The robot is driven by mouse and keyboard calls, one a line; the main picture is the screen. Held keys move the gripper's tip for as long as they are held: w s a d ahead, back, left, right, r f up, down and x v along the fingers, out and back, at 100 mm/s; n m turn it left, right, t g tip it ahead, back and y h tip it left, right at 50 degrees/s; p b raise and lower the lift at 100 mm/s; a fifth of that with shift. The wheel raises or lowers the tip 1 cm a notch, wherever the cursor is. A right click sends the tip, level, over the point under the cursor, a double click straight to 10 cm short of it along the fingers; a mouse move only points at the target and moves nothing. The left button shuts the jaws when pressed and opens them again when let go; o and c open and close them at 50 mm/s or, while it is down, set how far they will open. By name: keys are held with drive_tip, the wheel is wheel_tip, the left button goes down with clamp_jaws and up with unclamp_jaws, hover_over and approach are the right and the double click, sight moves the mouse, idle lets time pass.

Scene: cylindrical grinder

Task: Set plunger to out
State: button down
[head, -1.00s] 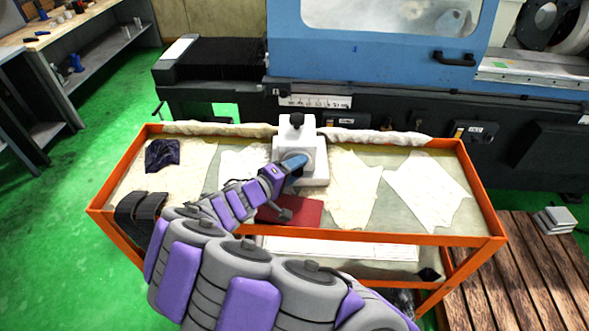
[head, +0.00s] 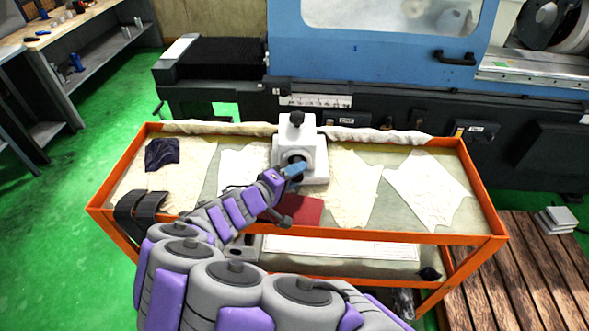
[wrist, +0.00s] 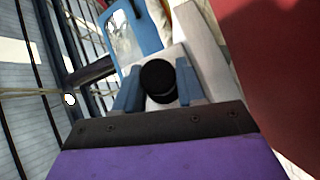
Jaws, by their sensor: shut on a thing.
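A white device (head: 318,160) with a black knob (head: 297,119) on top stands on the orange-framed cart. A dark round part (head: 294,159) shows on its front face, partly covered by my gripper. My gripper (head: 294,171) is at this front face, its blue fingers pointing toward the device. In the wrist view, the two blue fingers (wrist: 158,90) stand on either side of a black round plunger (wrist: 158,80), shut on it. How far the plunger stands out of the white body is hard to tell.
The cart (head: 350,237) holds pale cloths (head: 428,188), a dark cloth (head: 162,154) and a dark red flat item (head: 303,211) just in front of the device. The blue grinder (head: 390,60) stands behind. A wooden pallet (head: 540,270) lies at right.

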drive_tip(key=shift+s+d+f+b, duration=0.1)
drive_tip(key=shift+s+f+b, duration=0.05)
drive_tip(key=shift+s, duration=0.85)
drive_tip(key=shift+s+d+f+b, duration=0.1)
drive_tip(key=shift+s+f+b, duration=0.05)
drive_tip(key=shift+s, duration=0.8)
drive_tip(key=c, duration=0.8)
unclamp_jaws()
drive_tip(key=shift+r, duration=0.1)
drive_tip(key=shift+o, duration=0.2)
drive_tip(key=shift+a, duration=0.15)
